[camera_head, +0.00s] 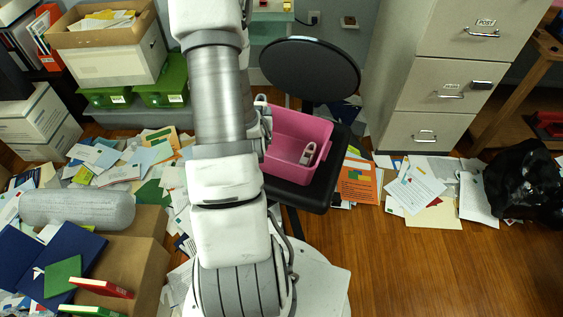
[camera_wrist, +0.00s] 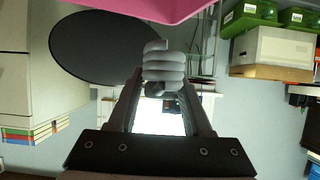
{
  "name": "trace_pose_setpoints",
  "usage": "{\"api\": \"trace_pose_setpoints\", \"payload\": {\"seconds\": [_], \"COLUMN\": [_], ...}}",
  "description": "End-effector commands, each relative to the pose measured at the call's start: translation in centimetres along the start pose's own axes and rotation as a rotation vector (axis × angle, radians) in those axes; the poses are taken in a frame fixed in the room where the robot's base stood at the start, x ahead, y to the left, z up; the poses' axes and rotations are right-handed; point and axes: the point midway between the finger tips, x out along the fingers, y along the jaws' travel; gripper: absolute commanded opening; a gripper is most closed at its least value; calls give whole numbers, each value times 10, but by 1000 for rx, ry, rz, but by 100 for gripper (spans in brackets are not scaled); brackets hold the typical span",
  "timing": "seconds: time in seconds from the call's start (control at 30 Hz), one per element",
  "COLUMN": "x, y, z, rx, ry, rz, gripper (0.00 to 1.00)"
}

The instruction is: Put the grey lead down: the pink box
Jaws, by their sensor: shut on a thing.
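The pink box (camera_head: 292,132) stands open on a black chair seat (camera_head: 322,190), just right of my arm. Its pink wall also crosses the top of the wrist view (camera_wrist: 150,8). My gripper (camera_wrist: 163,88) is shut on the grey lead (camera_wrist: 165,66), a bundle of thick grey coils between the fingertips. In the wrist view the lead lies just below the pink wall, apart from it in the picture. In the head view my arm hides most of the gripper, at the box's left side. A small pale looped thing (camera_head: 308,154) lies inside the box.
The black chair back (camera_head: 310,69) rises behind the box. A grey filing cabinet (camera_head: 445,90) stands to the right. Papers litter the floor, with a black bag (camera_head: 523,180) at far right. Cardboard boxes (camera_head: 108,51) and green bins (camera_head: 165,84) stand at left.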

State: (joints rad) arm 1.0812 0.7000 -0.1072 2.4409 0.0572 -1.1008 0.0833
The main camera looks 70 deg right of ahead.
Motion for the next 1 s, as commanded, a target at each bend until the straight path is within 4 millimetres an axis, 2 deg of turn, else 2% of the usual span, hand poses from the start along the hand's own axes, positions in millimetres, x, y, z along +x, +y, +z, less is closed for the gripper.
{"api": "trace_pose_setpoints", "payload": {"seconds": [0.03,0.2,0.3,0.47,0.57,0.67,1.0], "x": [8,11,8,4,6,18,77], "y": [30,108,142,173,177,166,105], "z": [15,39,50,60,64,69,91], "rx": [25,94,125,153,159,161,161], "ry": [2,7,10,13,15,15,15], "rz": [56,201,266,327,340,341,340], "gripper": [0,0,0,0,0,0,0]}}
